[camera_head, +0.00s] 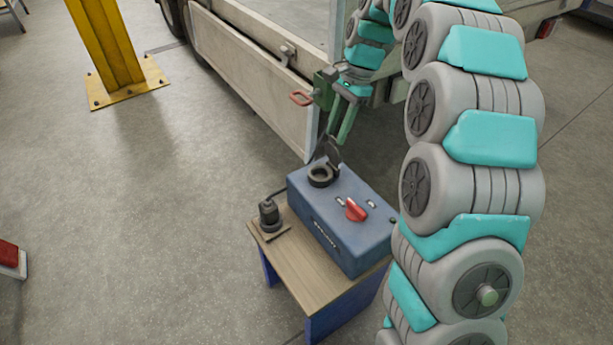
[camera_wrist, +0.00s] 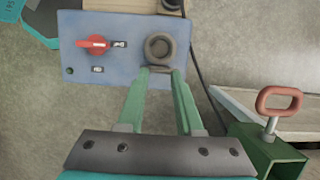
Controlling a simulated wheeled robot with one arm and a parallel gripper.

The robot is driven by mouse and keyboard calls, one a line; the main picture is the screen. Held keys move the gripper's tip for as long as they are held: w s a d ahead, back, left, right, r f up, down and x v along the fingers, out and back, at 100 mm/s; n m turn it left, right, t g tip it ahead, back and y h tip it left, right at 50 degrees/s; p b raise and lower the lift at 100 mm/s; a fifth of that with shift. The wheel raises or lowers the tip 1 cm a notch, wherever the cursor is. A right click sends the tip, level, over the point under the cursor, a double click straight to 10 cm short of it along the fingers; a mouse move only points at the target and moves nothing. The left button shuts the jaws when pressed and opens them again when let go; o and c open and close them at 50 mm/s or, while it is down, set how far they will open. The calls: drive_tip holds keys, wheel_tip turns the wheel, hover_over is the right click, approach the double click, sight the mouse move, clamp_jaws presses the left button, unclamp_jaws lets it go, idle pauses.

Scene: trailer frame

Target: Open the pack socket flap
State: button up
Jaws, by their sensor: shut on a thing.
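The blue pack (camera_head: 340,222) stands on a small wooden-topped bench, and its top face shows in the wrist view (camera_wrist: 90,45). The round black socket (camera_head: 320,176) is on its top and shows as a dark ring in the wrist view (camera_wrist: 160,47). The dark flap (camera_head: 326,150) stands raised at the socket's rear edge, and the socket opening is uncovered. My gripper (camera_head: 341,141) comes down from behind with its green fingers. In the wrist view my fingertips (camera_wrist: 161,71) are closed in on the flap, which is partly hidden between them.
A red rotary switch (camera_head: 355,210) is on the pack. A black plug (camera_head: 268,213) with a cable sits on the bench top (camera_head: 288,252). The trailer side (camera_head: 250,75) and a red-handled green bracket (camera_head: 323,90) are close to my gripper. A yellow post (camera_head: 105,45) stands far left; floor between is clear.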

drive_tip(key=shift+w, duration=0.1)
drive_tip(key=shift+w+d, duration=0.35)
drive_tip(key=shift+d, duration=0.2)
drive_tip(key=shift+w+d, duration=0.35)
drive_tip(key=shift+d, duration=0.2)
drive_tip(key=o, duration=0.9)
wheel_tip(320, 180, up, 5)
idle(0.4)
